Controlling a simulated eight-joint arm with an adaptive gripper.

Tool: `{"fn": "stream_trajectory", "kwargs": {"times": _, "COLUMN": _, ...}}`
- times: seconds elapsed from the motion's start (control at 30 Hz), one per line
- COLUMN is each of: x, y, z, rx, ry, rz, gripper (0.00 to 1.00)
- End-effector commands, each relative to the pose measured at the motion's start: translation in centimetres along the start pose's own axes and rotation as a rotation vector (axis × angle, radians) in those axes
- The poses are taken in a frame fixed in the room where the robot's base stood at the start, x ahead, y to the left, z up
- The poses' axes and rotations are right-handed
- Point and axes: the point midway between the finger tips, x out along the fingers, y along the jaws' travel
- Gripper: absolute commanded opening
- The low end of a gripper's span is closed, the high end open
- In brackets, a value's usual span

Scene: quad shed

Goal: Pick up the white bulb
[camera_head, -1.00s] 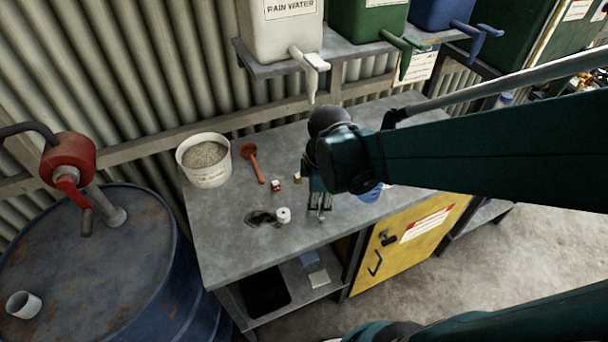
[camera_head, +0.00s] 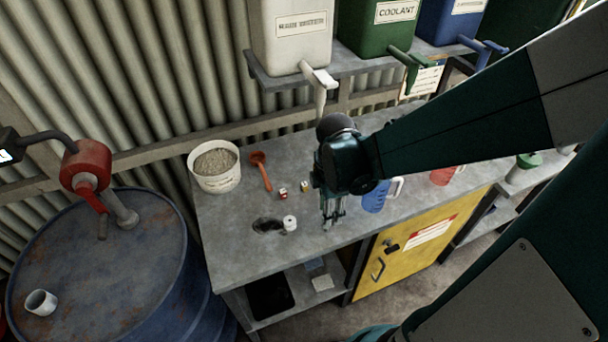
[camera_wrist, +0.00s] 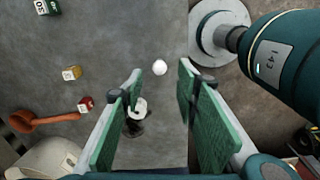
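The small white bulb (camera_wrist: 160,67) is a round white shape on the grey bench in the wrist view, ahead of the gap between my fingers. I cannot make it out in the head view, where my gripper seems to cover it. My gripper (camera_head: 333,222) points down over the bench, and in the wrist view (camera_wrist: 157,92) its green-padded fingers are apart with nothing between them. The bulb appears apart from both fingers.
A white cylinder (camera_head: 290,223) stands beside a dark patch. A red block (camera_head: 283,193), a yellow block (camera_head: 305,188), an orange scoop (camera_head: 262,170) and a bucket (camera_head: 215,167) are farther left. A blue jug (camera_head: 375,199) stands right. A shelf with spigoted containers hangs above.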

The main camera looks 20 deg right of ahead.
Motion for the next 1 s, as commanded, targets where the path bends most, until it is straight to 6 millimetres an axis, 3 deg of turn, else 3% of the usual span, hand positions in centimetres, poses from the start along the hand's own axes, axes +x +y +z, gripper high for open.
{"fn": "stream_trajectory", "kwargs": {"times": 0.4, "x": 2.2, "y": 0.0, "z": 0.0, "rx": 0.001, "ry": 0.0, "rz": 0.0, "gripper": 0.32}}
{"fn": "stream_trajectory", "kwargs": {"times": 1.0, "x": 2.9, "y": 0.0, "z": 0.0, "rx": 0.001, "ry": 0.0, "rz": 0.0, "gripper": 0.32}}
